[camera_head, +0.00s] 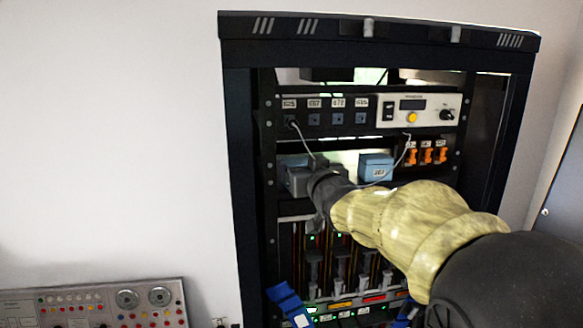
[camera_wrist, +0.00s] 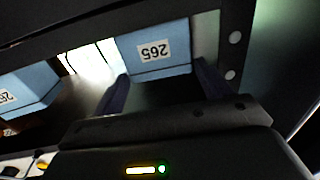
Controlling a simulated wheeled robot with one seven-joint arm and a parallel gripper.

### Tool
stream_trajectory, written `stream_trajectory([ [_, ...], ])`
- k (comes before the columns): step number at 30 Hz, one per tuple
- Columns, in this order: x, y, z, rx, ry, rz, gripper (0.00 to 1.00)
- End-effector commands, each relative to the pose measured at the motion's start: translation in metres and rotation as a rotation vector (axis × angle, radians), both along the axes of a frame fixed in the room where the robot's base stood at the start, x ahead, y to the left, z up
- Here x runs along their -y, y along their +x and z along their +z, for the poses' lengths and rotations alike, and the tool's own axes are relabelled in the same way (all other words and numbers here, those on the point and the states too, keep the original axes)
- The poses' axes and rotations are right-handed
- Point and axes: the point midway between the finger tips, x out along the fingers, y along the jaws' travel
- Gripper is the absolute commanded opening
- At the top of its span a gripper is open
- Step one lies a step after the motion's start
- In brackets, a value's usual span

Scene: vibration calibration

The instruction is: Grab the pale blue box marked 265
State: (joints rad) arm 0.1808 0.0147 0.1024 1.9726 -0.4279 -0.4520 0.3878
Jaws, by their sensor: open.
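The pale blue box marked 265 (camera_wrist: 155,38) sits straight ahead of my gripper (camera_wrist: 162,82) in the wrist view, its label upside down there. My two dark fingers are spread apart, with their tips near the lower left and right edges of the box. Nothing is clamped, and I cannot tell whether the fingers touch the box. In the head view the box (camera_head: 294,176) is on the rack shelf at the left, partly hidden by my gripper (camera_head: 318,192).
A second blue box (camera_head: 376,166) stands to the right on the same shelf; it also shows in the wrist view (camera_wrist: 28,90). A thin cable (camera_head: 305,142) hangs from the panel above near my gripper. Orange connectors (camera_head: 427,155) are farther right. Rack bars frame the opening.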

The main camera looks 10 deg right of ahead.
Motion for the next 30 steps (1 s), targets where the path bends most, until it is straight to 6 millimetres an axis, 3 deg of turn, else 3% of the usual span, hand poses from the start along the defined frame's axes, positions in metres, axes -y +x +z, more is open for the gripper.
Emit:
stream_trajectory([
  [14,-0.002,0.009,0.001,-0.001,0.000,0.001,0.76],
  [24,-0.007,0.047,0.001,-0.002,0.002,0.001,0.76],
  [30,-0.008,0.058,-0.003,0.000,0.000,0.000,0.76],
])
